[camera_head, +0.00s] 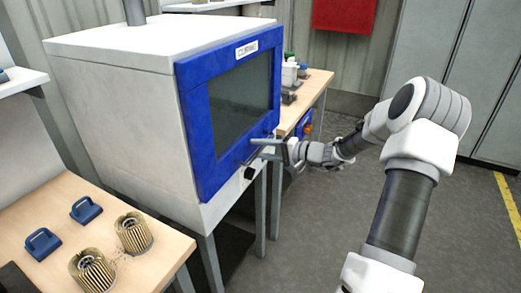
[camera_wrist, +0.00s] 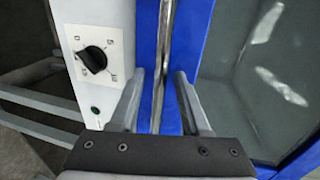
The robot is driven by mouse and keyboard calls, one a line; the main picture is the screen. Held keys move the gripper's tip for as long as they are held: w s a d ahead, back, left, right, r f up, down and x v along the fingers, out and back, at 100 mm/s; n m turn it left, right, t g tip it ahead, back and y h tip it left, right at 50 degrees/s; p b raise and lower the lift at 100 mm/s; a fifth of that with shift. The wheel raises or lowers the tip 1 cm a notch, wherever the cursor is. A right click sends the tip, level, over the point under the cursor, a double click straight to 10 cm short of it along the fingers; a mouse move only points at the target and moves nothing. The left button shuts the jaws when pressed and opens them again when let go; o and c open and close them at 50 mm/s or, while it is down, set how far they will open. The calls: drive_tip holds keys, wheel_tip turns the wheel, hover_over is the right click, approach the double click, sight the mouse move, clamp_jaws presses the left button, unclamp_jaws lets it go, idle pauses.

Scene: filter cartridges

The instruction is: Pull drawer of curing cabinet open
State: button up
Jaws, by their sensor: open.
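The curing cabinet (camera_head: 130,110) is a white box with a blue-framed front (camera_head: 195,125) around a dark window (camera_head: 240,100). The blue front looks shut against the body. Its metal bar handle (camera_wrist: 166,40) runs between my fingers in the wrist view. My gripper (camera_head: 287,150) is at the lower part of the blue front. In the wrist view my gripper (camera_wrist: 160,82) is open, with one finger on each side of the bar. I cannot tell whether either finger touches it.
A black knob (camera_wrist: 92,60) and a green light (camera_wrist: 95,110) are beside the handle. A wooden bench (camera_head: 145,270) with pleated filter cartridges (camera_head: 133,233) and blue handled pieces (camera_head: 86,210) is at left. Another bench (camera_head: 318,85) stands behind. Floor at right is clear.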

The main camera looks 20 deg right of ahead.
clamp_jaws()
idle(1.4)
